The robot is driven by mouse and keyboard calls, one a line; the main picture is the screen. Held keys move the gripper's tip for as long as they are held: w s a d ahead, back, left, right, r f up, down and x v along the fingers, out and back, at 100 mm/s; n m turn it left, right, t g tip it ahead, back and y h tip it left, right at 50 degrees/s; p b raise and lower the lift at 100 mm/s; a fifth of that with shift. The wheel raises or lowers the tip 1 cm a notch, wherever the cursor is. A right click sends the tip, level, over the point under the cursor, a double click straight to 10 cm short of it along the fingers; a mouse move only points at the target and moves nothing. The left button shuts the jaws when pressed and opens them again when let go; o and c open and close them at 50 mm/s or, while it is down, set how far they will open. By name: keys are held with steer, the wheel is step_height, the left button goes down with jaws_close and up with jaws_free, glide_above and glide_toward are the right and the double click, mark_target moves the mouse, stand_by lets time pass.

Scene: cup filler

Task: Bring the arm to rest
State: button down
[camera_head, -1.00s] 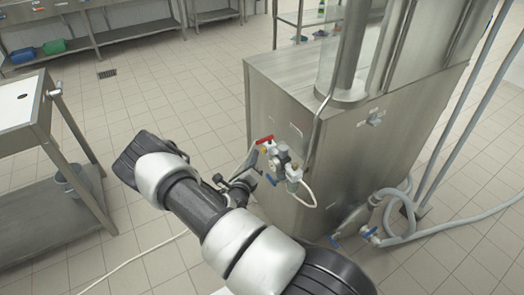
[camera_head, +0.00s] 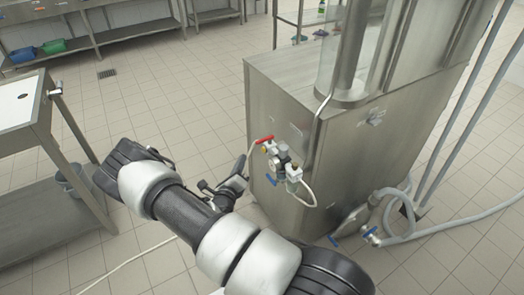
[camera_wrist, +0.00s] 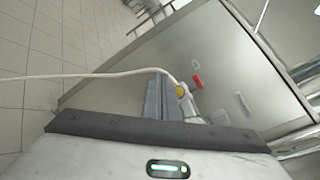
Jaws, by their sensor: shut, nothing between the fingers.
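My arm (camera_head: 178,210) reaches up from the bottom of the head view, bent, with its elbow at the left. My gripper shows in the wrist view (camera_wrist: 158,96), its grey fingers together and empty. In the head view the hand end is small, dark and partly hidden behind the arm, left of the steel machine (camera_head: 340,135). In the wrist view the fingers overlap the machine's side panel, close to the valve fitting; I cannot tell the gap, and I see no grip on it.
A valve fitting with a red lever (camera_head: 264,139) and a pale hose sticks out of the machine. Grey hoses (camera_head: 400,205) lie at the right. A steel table (camera_head: 40,130) stands at the left with a bucket (camera_head: 70,178) on its shelf. Tiled floor (camera_head: 170,95) lies open between.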

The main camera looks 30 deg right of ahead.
steer(key=shift+r, duration=0.1)
steer(key=s+d+r+m+g+h, duration=0.2)
steer(key=r+m+g, duration=0.1)
steer(key=r+m, duration=0.25)
steer(key=s+d+r+m+g+h, duration=0.2)
steer(key=r+m+g, duration=0.1)
steer(key=r+m, duration=0.25)
steer(key=s+r+m+g+y, duration=0.3)
steer(key=s+r+m+g, duration=0.4)
steer(key=s+r+m, duration=0.45)
steer(key=s+a+r+m+t+y, duration=0.3)
steer(key=s+a+r+m+y, duration=0.35)
steer(key=a, duration=0.25)
steer(key=s+a+r+m+t+y, duration=0.3)
steer(key=s+a+r+m+y, duration=0.35)
steer(key=s+a+m, duration=0.2)
step_height(320, 180, up, 18)
steer(key=a+p, duration=0.1)
steer(key=p, duration=1.6)
steer(key=shift+w+a, duration=0.15)
steer(key=shift+f, duration=0.15)
